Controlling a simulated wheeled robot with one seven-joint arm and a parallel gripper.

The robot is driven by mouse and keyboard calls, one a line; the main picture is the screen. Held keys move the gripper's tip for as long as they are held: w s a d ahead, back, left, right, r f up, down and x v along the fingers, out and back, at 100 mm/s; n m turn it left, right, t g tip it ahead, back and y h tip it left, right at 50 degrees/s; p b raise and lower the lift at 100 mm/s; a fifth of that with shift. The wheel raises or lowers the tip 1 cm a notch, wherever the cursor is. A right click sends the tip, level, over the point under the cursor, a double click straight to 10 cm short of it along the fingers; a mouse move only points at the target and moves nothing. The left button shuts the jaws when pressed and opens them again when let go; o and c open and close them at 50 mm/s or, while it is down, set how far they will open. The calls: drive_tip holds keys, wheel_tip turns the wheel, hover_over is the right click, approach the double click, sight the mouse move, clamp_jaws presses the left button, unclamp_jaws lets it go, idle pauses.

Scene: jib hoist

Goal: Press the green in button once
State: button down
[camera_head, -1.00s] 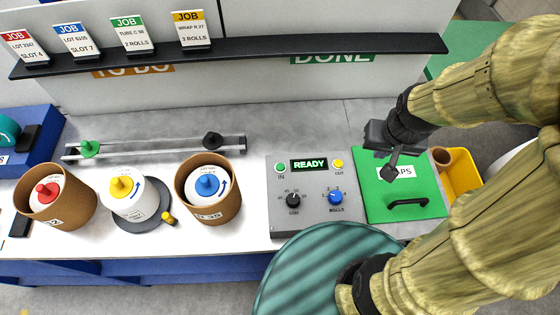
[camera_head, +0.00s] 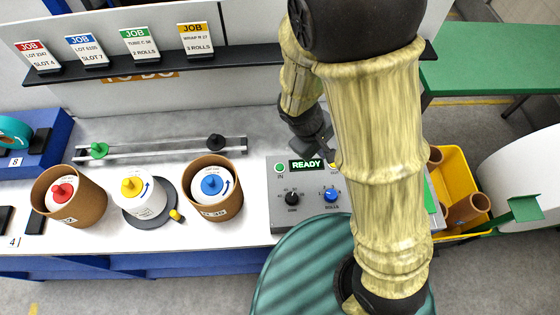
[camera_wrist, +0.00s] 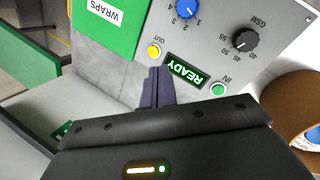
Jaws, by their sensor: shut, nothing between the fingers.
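The green IN button (camera_head: 280,168) is at the upper left of a grey control panel (camera_head: 275,215). In the wrist view the green IN button (camera_wrist: 218,90) lies to the right of my fingers, beside the lit READY display (camera_wrist: 187,73). My gripper (camera_head: 325,145) is over the back edge of the panel, right of the button and apart from it. In the wrist view my gripper (camera_wrist: 158,73) is shut and empty, with its tips near the yellow OUT button (camera_wrist: 153,51). Their height above the panel is unclear.
The panel also has a black GSM knob (camera_head: 292,198) and a blue ROLLS knob (camera_head: 330,195). A brown tub with a blue-topped roll (camera_head: 212,186) stands to the left. The green WRAPS lid (camera_wrist: 107,25) is beside the panel. A shelf with job cards (camera_head: 140,58) runs behind.

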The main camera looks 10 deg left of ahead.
drive_tip(key=a+n+t+h+p, duration=0.2)
drive_tip(key=a+n+t, duration=0.3)
drive_tip(key=a+n, duration=0.3)
drive_tip(key=a+p, duration=0.1)
drive_tip(key=a, duration=0.2)
drive_tip(key=shift+s+a+n+t+p, duration=0.25)
drive_tip(key=shift+s+n+t+p, duration=0.05)
drive_tip(key=shift+n+p, duration=0.1)
drive_tip(key=b, duration=0.6)
hover_over(276, 169)
wheel_tip(276, 169, down, 8)
drive_tip(key=shift+d+r, duration=0.1)
drive_tip(key=shift+r, duration=0.05)
drive_tip(key=shift+f+b, duration=0.35)
drive_tip(key=shift+f, duration=0.2)
idle(0.8)
drive_tip(key=shift+f+b, duration=0.4)
drive_tip(key=shift+b, duration=0.1)
